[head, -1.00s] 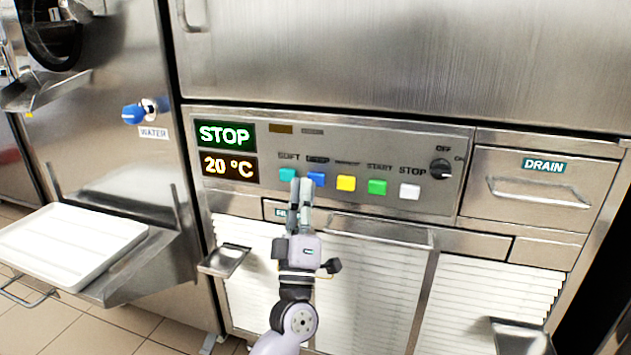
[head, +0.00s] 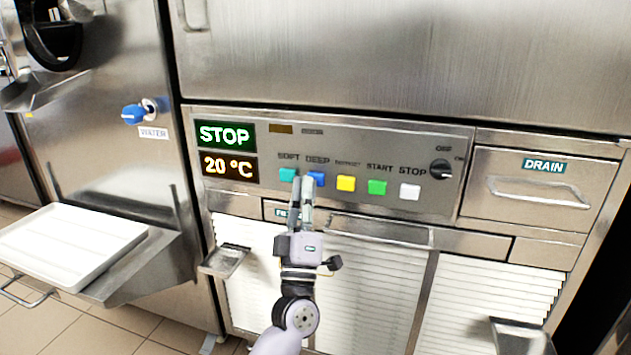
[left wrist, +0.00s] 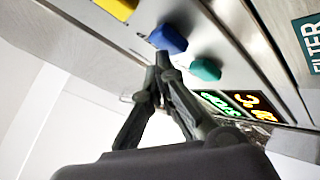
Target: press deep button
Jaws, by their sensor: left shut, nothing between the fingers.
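The blue button (head: 316,178) sits on the control panel under the label DEEP, second from the left in the row. It also shows in the left wrist view (left wrist: 168,39). My left gripper (head: 302,179) is shut and empty. Its fingertips overlap the lower left part of the blue button in the head view. In the left wrist view the fingertips (left wrist: 162,60) appear just by the blue button; I cannot tell whether they touch it. The displays (head: 225,134) read STOP and 20 °C. My right gripper is not in view.
The teal button (head: 288,174) is just left of the blue one. Yellow (head: 346,183), green (head: 377,187) and white (head: 410,191) buttons are to the right, then a black knob (head: 440,169). A white tray (head: 60,250) stands at left. A drain drawer (head: 540,190) is at right.

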